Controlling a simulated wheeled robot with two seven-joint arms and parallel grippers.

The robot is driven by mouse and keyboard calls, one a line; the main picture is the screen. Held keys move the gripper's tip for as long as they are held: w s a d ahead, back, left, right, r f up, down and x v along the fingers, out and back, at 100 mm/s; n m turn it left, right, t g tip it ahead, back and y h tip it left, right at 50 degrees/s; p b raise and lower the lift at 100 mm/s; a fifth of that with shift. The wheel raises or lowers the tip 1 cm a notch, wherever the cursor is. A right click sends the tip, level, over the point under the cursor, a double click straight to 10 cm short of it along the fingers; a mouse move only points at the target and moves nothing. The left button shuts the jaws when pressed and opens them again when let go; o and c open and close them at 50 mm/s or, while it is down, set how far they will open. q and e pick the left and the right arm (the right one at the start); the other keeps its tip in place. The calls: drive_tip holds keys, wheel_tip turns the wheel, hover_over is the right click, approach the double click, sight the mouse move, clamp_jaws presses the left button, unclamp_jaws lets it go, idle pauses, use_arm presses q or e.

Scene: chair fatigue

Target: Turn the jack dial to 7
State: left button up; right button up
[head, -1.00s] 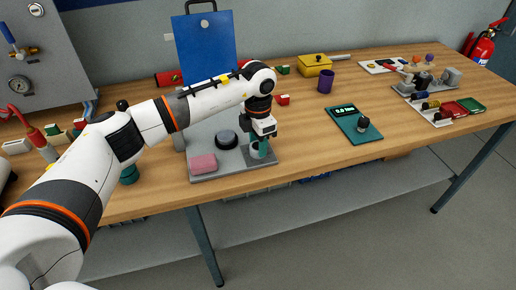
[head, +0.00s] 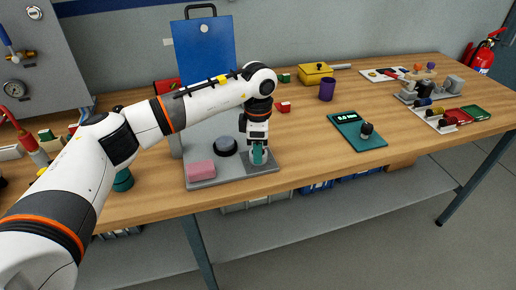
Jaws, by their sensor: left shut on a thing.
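My left gripper (head: 258,160) points down at the front right of a grey base plate (head: 230,178). On the same plate are a black round knob (head: 225,146) and a pink block (head: 200,171), both left of the gripper. A blue clipboard-like panel (head: 204,48) stands upright behind. My right gripper is not in view.
Small parts and trays crowd the far right. The table between plate and teal box is clear.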

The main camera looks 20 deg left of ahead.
use_arm(q)
drive_tip(key=shift+r, duration=0.1)
drive_tip(key=o, duration=1)
wheel_tip(320, 180, up, 12)
drive_tip(key=b, duration=0.1)
drive_tip(key=shift+b, duration=0.35)
